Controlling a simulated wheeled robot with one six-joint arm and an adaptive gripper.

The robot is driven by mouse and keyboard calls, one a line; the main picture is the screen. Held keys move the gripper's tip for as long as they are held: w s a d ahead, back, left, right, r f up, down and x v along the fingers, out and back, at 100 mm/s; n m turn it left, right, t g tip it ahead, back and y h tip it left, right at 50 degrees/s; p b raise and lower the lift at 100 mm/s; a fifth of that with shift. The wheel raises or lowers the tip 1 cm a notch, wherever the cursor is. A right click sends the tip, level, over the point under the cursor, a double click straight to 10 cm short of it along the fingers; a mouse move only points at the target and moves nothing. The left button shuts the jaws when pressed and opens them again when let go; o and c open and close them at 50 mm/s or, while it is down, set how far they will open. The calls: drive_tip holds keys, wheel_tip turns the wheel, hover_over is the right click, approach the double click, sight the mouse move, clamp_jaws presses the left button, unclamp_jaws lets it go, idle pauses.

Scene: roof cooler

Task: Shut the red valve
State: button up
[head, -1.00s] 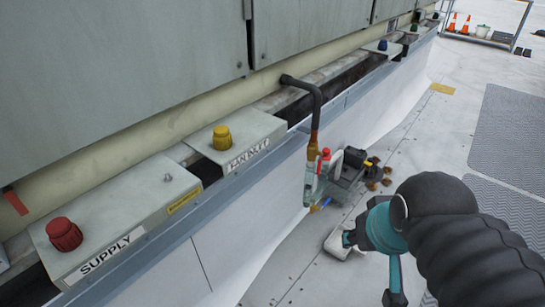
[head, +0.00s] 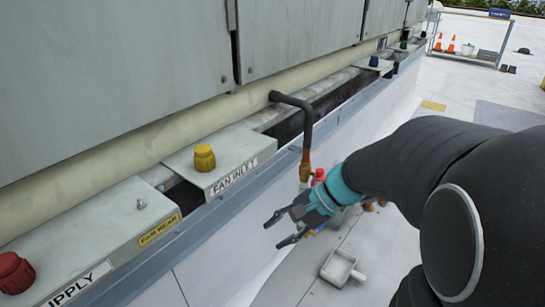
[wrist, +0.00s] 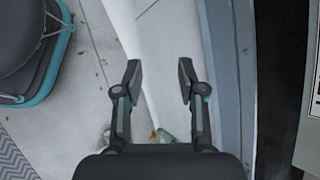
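A red ribbed knob (head: 15,272) sits on the box marked SUPPLY (head: 62,268), at the lower left edge of the head view and partly cut off. A smaller red part (head: 319,176) shows beside the copper-ended pipe, partly hidden by my arm. I cannot tell from the frames which one is the valve. My gripper (head: 273,235) is open and empty, in front of the white ledge wall, well right of the knob and just below left of the small red part. The wrist view shows both fingers spread apart (wrist: 160,66), with no red part between them.
A yellow knob (head: 204,157) sits on the box marked FAN INLET. A dark bent pipe (head: 305,115) juts out over the ledge. A white dustpan-like tray (head: 342,269) lies on the floor. Cones and a rack (head: 465,48) stand far off at the upper right.

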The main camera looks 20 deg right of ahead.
drive_tip(key=w+d+f+m+t+y+b, duration=0.35)
drive_tip(key=w+d+f+m+t, duration=0.3)
drive_tip(key=w+d+m, duration=0.45)
drive_tip(key=w+d+f+m+t+h+b, duration=0.1)
drive_tip(key=w+d+f+m+t+h, duration=0.2)
drive_tip(key=d, duration=0.5)
drive_tip(key=w+d+f+m+t+h, duration=0.1)
drive_tip(key=d+f+m+t, duration=0.35)
drive_tip(key=d, duration=0.35)
drive_tip(key=b+x, duration=0.1)
drive_tip(key=x, duration=1.2)
drive_tip(key=shift+w+a+f+m+g, duration=0.15)
drive_tip(key=shift+a+f+m+g, duration=0.2)
drive_tip(key=shift+a+f, duration=0.1)
drive_tip(key=shift+y, duration=0.25)
clamp_jaws()
